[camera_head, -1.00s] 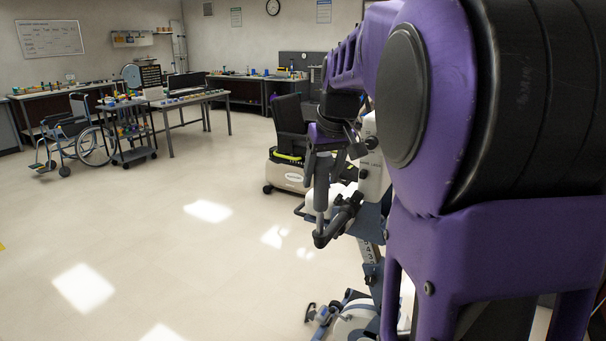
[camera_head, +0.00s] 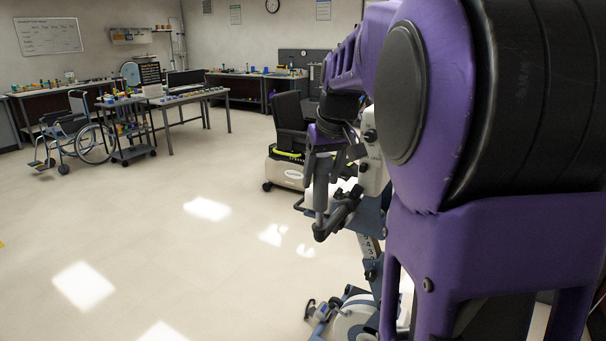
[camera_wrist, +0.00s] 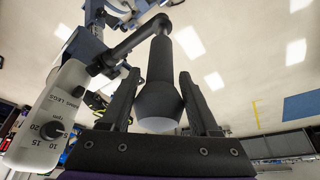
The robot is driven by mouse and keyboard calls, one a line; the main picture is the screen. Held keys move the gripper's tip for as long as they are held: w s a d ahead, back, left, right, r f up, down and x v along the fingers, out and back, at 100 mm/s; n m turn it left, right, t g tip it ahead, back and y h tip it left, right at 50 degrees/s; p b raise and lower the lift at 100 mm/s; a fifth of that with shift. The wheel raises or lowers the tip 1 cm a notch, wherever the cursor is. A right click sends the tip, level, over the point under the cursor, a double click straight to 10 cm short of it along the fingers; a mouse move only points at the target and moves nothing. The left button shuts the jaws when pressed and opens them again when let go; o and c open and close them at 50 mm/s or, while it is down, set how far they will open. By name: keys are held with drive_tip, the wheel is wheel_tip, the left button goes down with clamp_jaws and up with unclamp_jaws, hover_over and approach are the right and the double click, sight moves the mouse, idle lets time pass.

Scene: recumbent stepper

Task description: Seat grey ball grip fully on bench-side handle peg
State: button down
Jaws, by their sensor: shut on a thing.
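My gripper (camera_wrist: 160,108) is shut on the grey ball grip (camera_wrist: 158,98), with one finger on each side of its rounded end. In the wrist view the grip's narrower stem points up to the end of the dark bench-side handle (camera_wrist: 130,44). The stem's end meets or overlaps the handle end there. The peg is hidden, so I cannot tell how deep the grip sits on it. In the head view my gripper (camera_head: 322,168) is above the handle (camera_head: 340,214), and the grey stem (camera_head: 321,197) reaches down to the handle's near end.
The stepper's white console (camera_wrist: 45,115) with a dial stands close left of my gripper in the wrist view. The stepper's seat (camera_head: 290,125) is behind. A wheelchair (camera_head: 75,135) and work tables (camera_head: 185,98) stand farther off. The floor at left is clear.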

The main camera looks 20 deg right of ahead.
sight(323, 187)
drive_tip(key=shift+f+b, duration=1.4)
drive_tip(key=shift+f, duration=0.65)
idle(0.5)
idle(0.7)
drive_tip(key=shift+c, duration=0.2)
unclamp_jaws()
drive_tip(key=shift+p+v, duration=1.8)
drive_tip(key=shift+v, duration=1.25)
